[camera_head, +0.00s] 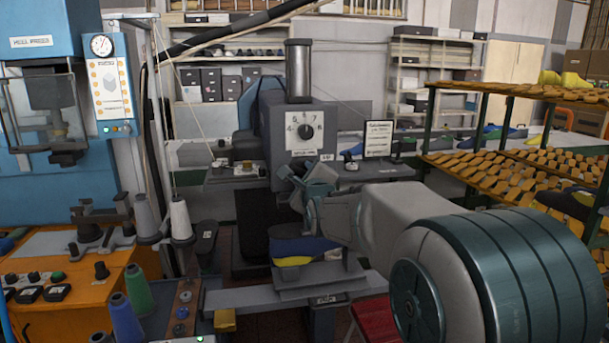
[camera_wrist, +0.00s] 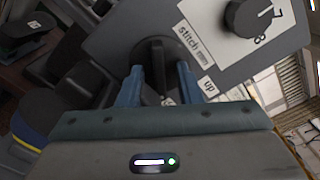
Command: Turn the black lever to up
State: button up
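The black lever (camera_wrist: 157,68) sits on the grey machine panel in the wrist view, with its round hub at the top and its handle reaching down between my fingers. A "stitch" label (camera_wrist: 191,47) and an "up" label (camera_wrist: 207,87) are to its right. The handle points at neither, but towards a small, mostly hidden label near the gripper palm. My gripper (camera_wrist: 159,72) is open, one blue finger on each side of the lever, with gaps visible. In the head view my gripper (camera_head: 300,180) is in front of the machine and covers the lever.
A numbered black dial (camera_head: 306,131) is on the same panel, also seen in the wrist view (camera_wrist: 249,17). Racks of lasts (camera_head: 520,150) stand right; an orange bench (camera_head: 75,270) stands left.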

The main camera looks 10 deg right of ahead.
grip_shut()
